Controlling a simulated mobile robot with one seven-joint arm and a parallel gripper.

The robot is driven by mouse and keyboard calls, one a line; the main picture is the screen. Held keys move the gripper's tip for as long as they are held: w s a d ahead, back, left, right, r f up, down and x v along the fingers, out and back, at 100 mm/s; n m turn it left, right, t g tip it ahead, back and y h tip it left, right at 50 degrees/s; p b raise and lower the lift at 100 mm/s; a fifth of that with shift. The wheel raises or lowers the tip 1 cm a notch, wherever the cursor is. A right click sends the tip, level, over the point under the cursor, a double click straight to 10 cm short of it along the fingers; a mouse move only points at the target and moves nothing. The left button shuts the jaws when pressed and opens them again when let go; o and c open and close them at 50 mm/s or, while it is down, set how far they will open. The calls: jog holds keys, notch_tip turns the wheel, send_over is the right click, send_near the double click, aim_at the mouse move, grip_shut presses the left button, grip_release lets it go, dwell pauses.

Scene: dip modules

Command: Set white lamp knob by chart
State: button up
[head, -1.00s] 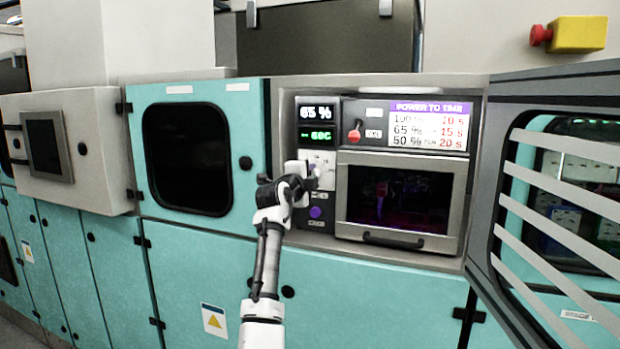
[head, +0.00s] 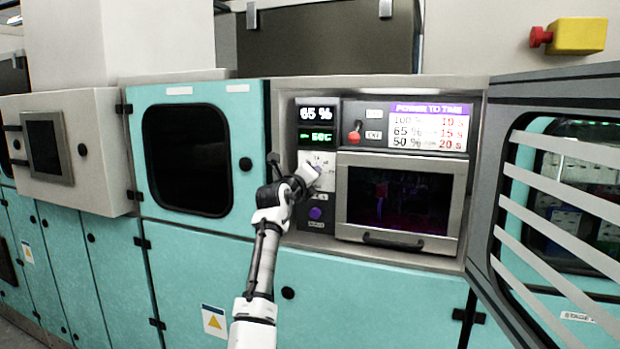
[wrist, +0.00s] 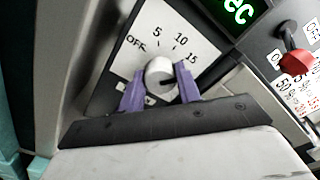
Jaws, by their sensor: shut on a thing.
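The white lamp knob (wrist: 158,71) sits on a white dial plate (wrist: 196,42) marked OFF, 5, 10 and 15; any further marks are hidden. A dark line on the knob points toward the lower right. My gripper (wrist: 160,84) has its purple fingers on either side of the knob, shut on it. The chart (head: 431,127) pairs 100% with 10 s, 65% with 15 s and 50% with 20 s. The power display (head: 317,113) reads 65%.
A green display (head: 316,134) shows dashes and SEC. A red-tipped switch (head: 355,133) is right of the displays. A purple button (head: 315,213) lies below the dial. A dark-windowed drawer (head: 400,200) is to the right, and an open slatted door (head: 560,200) stands farther right.

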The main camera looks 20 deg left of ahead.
jog(key=shift+m, duration=0.4)
jog(key=o, duration=1)
jog(key=shift+c, duration=0.2)
jog(key=s+b, duration=0.5)
jog(key=s, duration=0.9)
jog(key=shift+a+b, duration=0.25)
jog(key=shift+b, duration=0.15)
jog(key=shift+w, duration=0.1)
